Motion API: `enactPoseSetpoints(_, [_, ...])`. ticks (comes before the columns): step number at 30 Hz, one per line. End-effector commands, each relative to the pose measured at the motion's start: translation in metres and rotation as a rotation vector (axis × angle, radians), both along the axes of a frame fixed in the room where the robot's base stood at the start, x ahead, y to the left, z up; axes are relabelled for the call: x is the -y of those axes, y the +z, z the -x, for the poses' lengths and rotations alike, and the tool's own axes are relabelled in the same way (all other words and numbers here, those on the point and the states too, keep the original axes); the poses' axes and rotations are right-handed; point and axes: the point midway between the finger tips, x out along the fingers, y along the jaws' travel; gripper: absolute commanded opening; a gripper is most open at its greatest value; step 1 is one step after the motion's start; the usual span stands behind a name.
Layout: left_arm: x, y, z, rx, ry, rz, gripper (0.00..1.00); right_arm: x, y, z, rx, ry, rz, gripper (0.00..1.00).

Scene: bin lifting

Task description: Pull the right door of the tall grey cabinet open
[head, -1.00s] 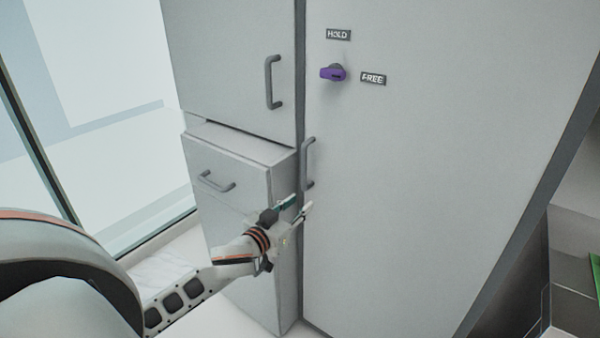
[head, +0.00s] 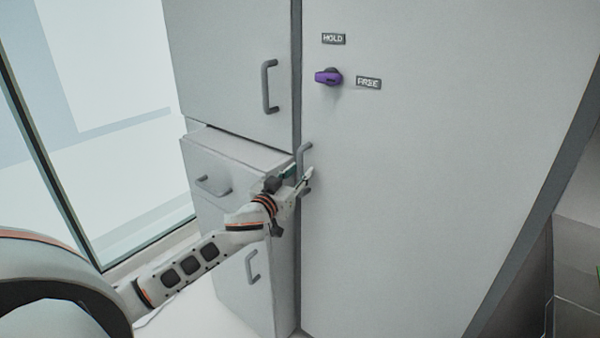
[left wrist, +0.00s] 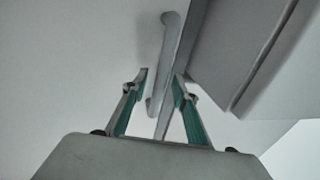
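The right door (head: 420,190) of the tall grey cabinet is shut. Its vertical grey bar handle (head: 305,149) is near the door's left edge, partly hidden by my left gripper (head: 300,174) in the head view. In the left wrist view the handle (left wrist: 171,45) runs down between the two fingertips of the left gripper (left wrist: 162,74). The fingers, with green inner pads, are apart with gaps beside the bar. I cannot tell whether the tips reach past it. My right gripper is in neither view.
A purple knob (head: 328,77) sits on the right door, below a HOLD label (head: 333,39) and left of a FREE label (head: 368,83). A drawer (head: 225,165) left of the handle stands out from the cabinet front, close to my left gripper. A glass pane is at far left.

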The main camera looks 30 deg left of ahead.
Motion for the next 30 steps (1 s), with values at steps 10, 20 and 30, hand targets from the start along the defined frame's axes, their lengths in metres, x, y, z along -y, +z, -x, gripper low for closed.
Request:
enactPoseSetpoints(10, [-0.0010,0.0002,-0.0085,0.000,0.000,0.001,0.28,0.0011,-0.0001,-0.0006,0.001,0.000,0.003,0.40])
enactPoseSetpoints(20, [-0.0011,0.0001,-0.0082,0.000,0.000,0.000,0.00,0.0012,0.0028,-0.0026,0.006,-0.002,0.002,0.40])
enactPoseSetpoints(30, [0.0027,0.0000,-0.0079,-0.001,0.009,0.004,0.00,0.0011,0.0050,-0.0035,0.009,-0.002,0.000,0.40])
